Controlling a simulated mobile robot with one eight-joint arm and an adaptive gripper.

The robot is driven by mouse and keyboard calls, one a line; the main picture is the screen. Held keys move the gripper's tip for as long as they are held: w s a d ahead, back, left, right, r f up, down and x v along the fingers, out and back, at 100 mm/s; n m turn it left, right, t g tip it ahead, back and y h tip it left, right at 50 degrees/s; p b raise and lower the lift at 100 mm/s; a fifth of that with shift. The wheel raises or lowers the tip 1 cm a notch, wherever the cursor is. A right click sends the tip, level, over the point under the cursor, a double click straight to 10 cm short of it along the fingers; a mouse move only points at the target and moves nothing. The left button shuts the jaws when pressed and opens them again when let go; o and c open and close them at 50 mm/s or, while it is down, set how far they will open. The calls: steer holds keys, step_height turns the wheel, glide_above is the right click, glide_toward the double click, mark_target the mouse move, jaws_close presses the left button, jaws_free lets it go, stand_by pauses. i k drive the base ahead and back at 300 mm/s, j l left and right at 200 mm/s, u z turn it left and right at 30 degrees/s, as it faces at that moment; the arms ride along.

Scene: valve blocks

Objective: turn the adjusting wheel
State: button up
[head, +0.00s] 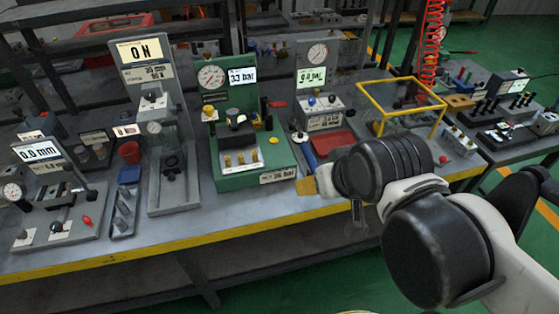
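I cannot tell for certain which part is the adjusting wheel. A green valve block (255,170) stands mid-table with a round gauge (211,77) and a display (242,75) reading about 33 bar. A dark knob-like part (236,121) sits on its front, with brass fittings below. A plate on its base reads about 36 bar. My arm reaches in from the lower right, and its end is just right of the green block, apart from the dark part. My gripper is mostly hidden behind my wrist; its fingers cannot be made out.
A grey stand (160,130) reading 0 N is left of the green block. A 0.0 mm fixture (60,215) is farther left. A grey 0.0 bar unit (318,95) stands behind. A yellow frame (402,84) stands to the right. The table's yellow front edge (110,254) is clear.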

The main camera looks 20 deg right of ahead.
mark_target(232, 114)
steer(key=i+j, duration=0.65)
steer(key=i, duration=0.1)
